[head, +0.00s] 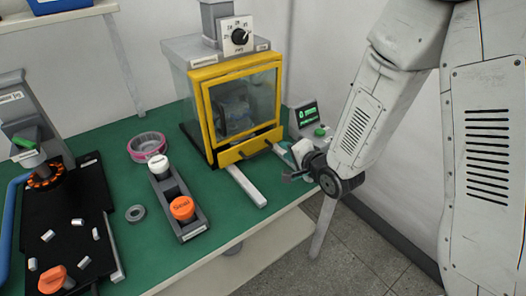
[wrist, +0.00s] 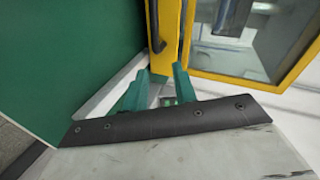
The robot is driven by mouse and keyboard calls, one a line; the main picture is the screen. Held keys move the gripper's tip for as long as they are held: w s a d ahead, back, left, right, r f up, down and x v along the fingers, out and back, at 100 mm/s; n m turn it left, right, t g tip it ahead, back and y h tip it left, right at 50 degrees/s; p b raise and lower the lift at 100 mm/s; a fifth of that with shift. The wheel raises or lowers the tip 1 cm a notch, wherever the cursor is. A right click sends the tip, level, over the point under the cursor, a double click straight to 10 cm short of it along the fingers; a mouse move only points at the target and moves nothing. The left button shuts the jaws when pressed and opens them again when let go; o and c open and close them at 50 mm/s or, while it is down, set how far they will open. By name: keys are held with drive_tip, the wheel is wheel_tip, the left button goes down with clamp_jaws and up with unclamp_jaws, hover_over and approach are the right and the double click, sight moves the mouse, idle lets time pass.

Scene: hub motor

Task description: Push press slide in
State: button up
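The press (head: 235,95) is a grey box with a yellow-framed clear door and a dark part behind the glass. Its yellow lower front (head: 245,146) carries a dark handle, also seen in the wrist view (wrist: 154,28). A pale rail (head: 246,186) juts from under the front over the green table. My gripper (head: 285,152) is at the lower right of the front. In the wrist view my gripper (wrist: 161,72) has its teal fingers apart, with nothing clearly held, tips close to the yellow front (wrist: 168,45). I cannot tell whether they touch it.
A control box (head: 305,118) with a green screen stands right of the press. A block with white and orange knobs (head: 180,200), a pink-rimmed dish (head: 147,146) and a grey ring (head: 135,213) lie left. A black fixture with small parts (head: 75,235) is at far left.

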sight(265, 151)
drive_tip(key=a+f+y, duration=0.1)
drive_tip(key=s+a+f+m+y, duration=0.1)
drive_tip(key=shift+s+a+f+t, duration=0.1)
drive_tip(key=shift+a+f+t, duration=0.05)
drive_tip(key=shift+a+t, duration=0.25)
drive_tip(key=shift+a+f+m, duration=0.1)
drive_tip(key=shift+m, duration=0.2)
drive_tip(key=x, duration=0.7)
drive_tip(key=shift+w+a, duration=0.1)
drive_tip(key=shift+w, duration=0.15)
clamp_jaws()
drive_tip(key=shift+w, duration=0.1)
